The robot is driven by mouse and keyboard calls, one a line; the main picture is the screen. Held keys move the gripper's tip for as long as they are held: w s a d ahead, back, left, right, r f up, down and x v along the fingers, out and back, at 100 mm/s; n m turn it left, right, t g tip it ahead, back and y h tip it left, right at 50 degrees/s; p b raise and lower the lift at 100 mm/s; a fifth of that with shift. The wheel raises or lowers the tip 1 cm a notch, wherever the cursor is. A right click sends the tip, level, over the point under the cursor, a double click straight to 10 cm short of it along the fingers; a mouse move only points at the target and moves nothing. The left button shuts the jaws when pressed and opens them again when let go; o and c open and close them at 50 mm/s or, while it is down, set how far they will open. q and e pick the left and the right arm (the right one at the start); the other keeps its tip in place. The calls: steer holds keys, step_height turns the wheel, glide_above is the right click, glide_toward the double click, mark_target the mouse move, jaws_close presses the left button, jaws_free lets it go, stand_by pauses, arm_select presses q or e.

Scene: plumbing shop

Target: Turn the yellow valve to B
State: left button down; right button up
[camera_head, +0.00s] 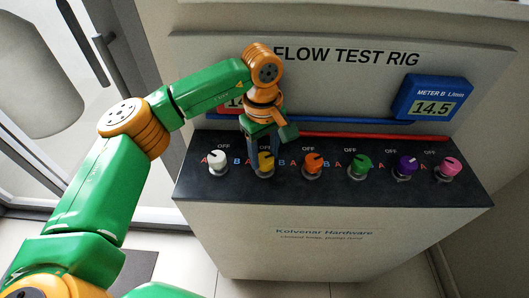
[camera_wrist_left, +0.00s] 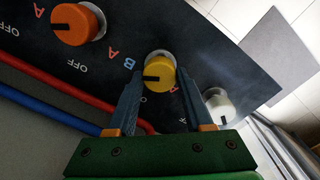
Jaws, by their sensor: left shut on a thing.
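The yellow valve (camera_head: 266,161) is a round knob on the dark top of the test rig, second from the left in the head view. My left gripper (camera_head: 264,147) reaches down over it and partly hides it. In the left wrist view the fingers stand on both sides of the yellow valve (camera_wrist_left: 159,77), shut on it. Its black pointer mark points left there, toward the side with the blue B (camera_wrist_left: 129,63), perhaps a little off toward OFF; exact alignment is hard to tell. The valve's OFF label is mostly hidden. My right gripper is not in view.
A white knob (camera_head: 217,160) and an orange knob (camera_head: 313,163) flank the valve closely. Green, purple and pink knobs continue to the right. Red and blue pipes (camera_head: 375,136) run behind. Meter B (camera_head: 433,97) reads 14.5; the other meter is mostly hidden by my arm.

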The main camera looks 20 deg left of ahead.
mark_target(263, 158)
arm_select(q)
steer(key=shift+w+r, duration=0.1)
steer(key=shift+c, duration=1.4)
jaws_free()
step_height(263, 158, up, 7)
steer(key=shift+b, duration=0.35)
steer(key=shift+a, duration=0.1)
